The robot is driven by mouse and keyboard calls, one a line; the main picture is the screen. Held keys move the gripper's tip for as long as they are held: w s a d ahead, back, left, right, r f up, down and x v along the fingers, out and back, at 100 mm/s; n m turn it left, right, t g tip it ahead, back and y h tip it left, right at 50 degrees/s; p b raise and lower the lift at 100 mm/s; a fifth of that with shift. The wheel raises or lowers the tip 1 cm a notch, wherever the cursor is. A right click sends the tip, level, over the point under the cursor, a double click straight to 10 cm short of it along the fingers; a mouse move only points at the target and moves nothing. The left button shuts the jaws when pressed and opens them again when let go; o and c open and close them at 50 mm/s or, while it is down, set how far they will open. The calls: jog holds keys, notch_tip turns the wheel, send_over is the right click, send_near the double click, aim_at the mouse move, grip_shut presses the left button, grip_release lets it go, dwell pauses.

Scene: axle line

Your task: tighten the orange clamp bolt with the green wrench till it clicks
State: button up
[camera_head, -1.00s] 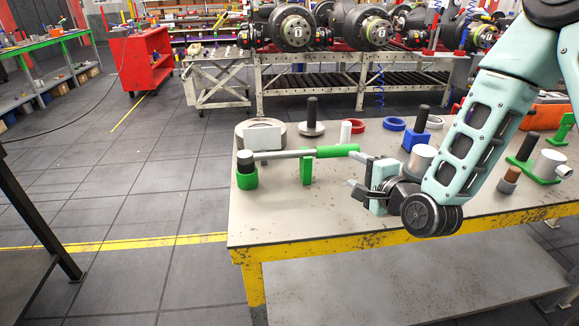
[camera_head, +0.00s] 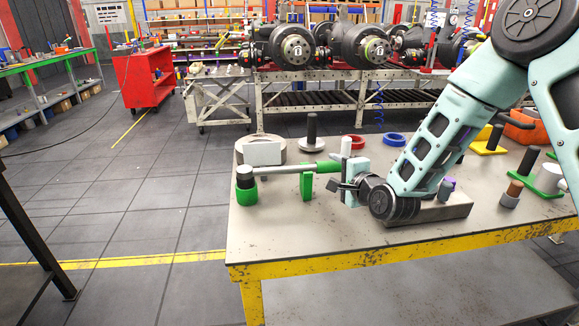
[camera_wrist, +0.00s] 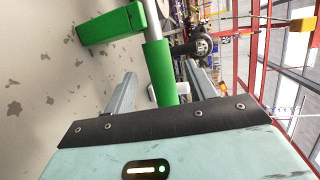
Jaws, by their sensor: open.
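The green wrench lies level, with its grey shaft and green handle (camera_head: 328,166) resting on a green post (camera_head: 306,182). Its dark head end sits over a green cup (camera_head: 247,195) at the table's left. My gripper (camera_head: 339,168) is open at the handle's right end. In the wrist view, the handle (camera_wrist: 160,70) lies between the two spread fingers of my gripper (camera_wrist: 160,76), and I see no grip on it. The green post also shows there (camera_wrist: 110,24). I cannot make out the orange clamp bolt in either view.
The worktable (camera_head: 300,228) has a yellow front edge. A round grey part with a pale block (camera_head: 264,152) stands behind the wrench. A red ring (camera_head: 355,141) and a blue ring (camera_head: 393,139) lie farther back. A grey block (camera_head: 440,211) is beneath my arm.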

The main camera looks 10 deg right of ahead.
jog(key=shift+x, duration=0.95)
jog(key=shift+c, duration=0.4)
grip_shut()
jog(key=shift+r, duration=0.1)
